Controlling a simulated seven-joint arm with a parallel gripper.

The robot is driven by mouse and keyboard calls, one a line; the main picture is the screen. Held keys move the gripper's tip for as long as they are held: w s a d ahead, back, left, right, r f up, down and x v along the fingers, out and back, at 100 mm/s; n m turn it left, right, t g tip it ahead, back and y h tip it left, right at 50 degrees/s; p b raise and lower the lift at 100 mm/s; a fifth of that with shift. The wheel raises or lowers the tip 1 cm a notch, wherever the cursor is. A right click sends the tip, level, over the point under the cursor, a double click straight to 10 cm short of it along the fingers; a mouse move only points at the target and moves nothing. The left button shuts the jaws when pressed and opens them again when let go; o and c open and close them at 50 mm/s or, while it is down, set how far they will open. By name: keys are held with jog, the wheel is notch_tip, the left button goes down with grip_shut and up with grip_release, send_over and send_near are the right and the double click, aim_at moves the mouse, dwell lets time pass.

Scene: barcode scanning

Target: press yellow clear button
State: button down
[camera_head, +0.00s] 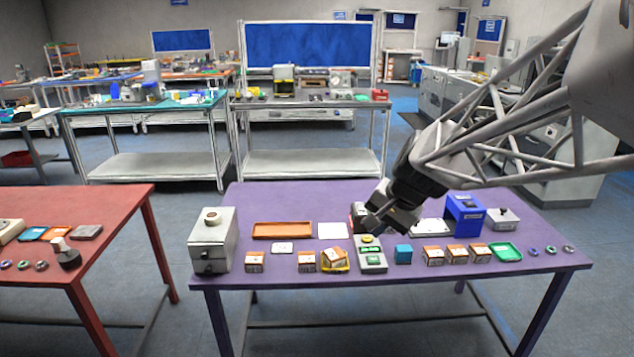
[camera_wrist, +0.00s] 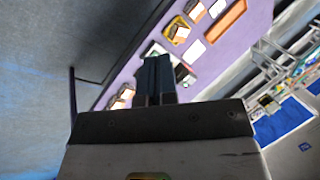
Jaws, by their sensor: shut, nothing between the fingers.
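A grey box device (camera_head: 371,266) stands near the front middle of the purple table. A round yellow button (camera_head: 367,239) sits on its upper part, with green panels below it. My gripper (camera_head: 374,226) is above and just behind the device in the head view, pointing down towards the button. The gap between fingertips and button is too small to judge. In the wrist view the gripper's dark fingers (camera_wrist: 155,60) are together and empty. They cover most of what lies beneath them, and the yellow button cannot be made out there.
Close to the device are a boxed item on a yellow tray (camera_head: 335,260), a blue cube (camera_head: 403,254) and a dark scanner-like object (camera_head: 357,213) behind. A brown tray (camera_head: 282,231), white card (camera_head: 332,231), blue box (camera_head: 464,215) and grey case (camera_head: 212,240) stand farther off.

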jog(key=w+d+f+m+t+y, duration=0.1)
jog(key=w+f+m, duration=0.2)
jog(key=w, duration=0.6)
jog(key=w+d+f+m+y, duration=0.1)
jog(key=w+f+m, duration=0.15)
jog(key=w, duration=0.65)
jog(key=m+t, duration=0.2)
jog(key=m, duration=0.5)
send_over(367, 239)
notch_tip(367, 239, down, 12)
jog(key=shift+f, duration=0.15)
jog(key=shift+f, duration=0.1)
jog(key=shift+n+t, duration=0.25)
jog(key=shift+t, duration=0.05)
jog(key=shift+f, duration=4.3)
